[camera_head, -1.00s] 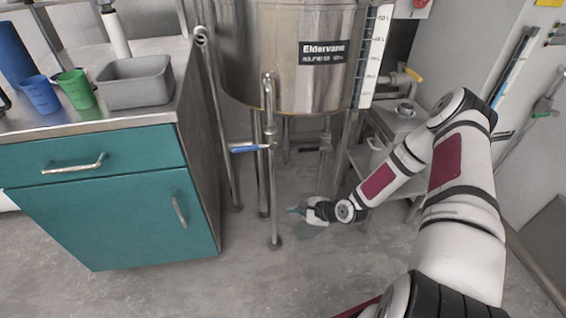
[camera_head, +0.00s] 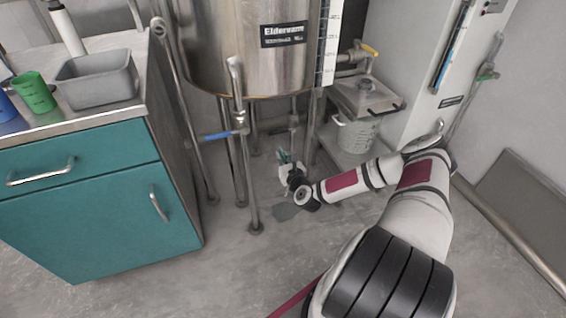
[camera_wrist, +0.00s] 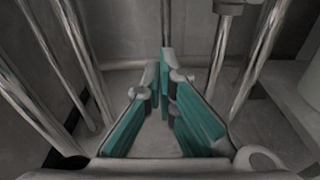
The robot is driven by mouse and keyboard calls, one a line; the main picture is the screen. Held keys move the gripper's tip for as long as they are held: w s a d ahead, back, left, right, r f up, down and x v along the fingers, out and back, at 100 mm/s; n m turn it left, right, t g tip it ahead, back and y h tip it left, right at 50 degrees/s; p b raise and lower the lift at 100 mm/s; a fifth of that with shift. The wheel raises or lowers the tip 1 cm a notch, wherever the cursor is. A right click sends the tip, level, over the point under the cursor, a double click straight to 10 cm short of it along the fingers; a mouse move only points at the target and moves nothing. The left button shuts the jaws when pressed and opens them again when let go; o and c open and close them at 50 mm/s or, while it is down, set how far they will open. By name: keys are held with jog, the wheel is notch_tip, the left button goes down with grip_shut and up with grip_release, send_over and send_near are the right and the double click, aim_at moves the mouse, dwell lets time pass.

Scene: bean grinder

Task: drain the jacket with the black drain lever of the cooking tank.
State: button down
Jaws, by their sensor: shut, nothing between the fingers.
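The steel cooking tank (camera_head: 240,70) stands on thin legs in the head view. Beneath it, a drain pipe with a valve (camera_head: 293,122) hangs down. I cannot clearly make out the black lever there now. A blue lever (camera_head: 221,135) sits on the front pipe, left of my gripper. My gripper (camera_head: 284,158) is low under the tank, just below the drain pipe and apart from it. Its teal fingers are shut and empty; they also show in the wrist view (camera_wrist: 164,75). A metal fitting (camera_wrist: 236,6) shows at the upper right there, beyond the fingers.
Tank legs and pipes (camera_wrist: 82,60) stand close on both sides of my gripper. A teal cabinet (camera_head: 90,200) is on the left, with cups and a grey tub (camera_head: 97,80) on top. The floor in front is clear.

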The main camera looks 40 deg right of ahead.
aim_at(284, 131)
jog(key=shift+w+d+r+b, duration=0.3)
jog(key=shift+w+r+b, duration=0.05)
jog(key=shift+w+r, duration=0.5)
jog(key=shift+w+d+r+b, duration=0.3)
jog(key=shift+w+r, duration=0.5)
jog(key=shift+w, duration=0.05)
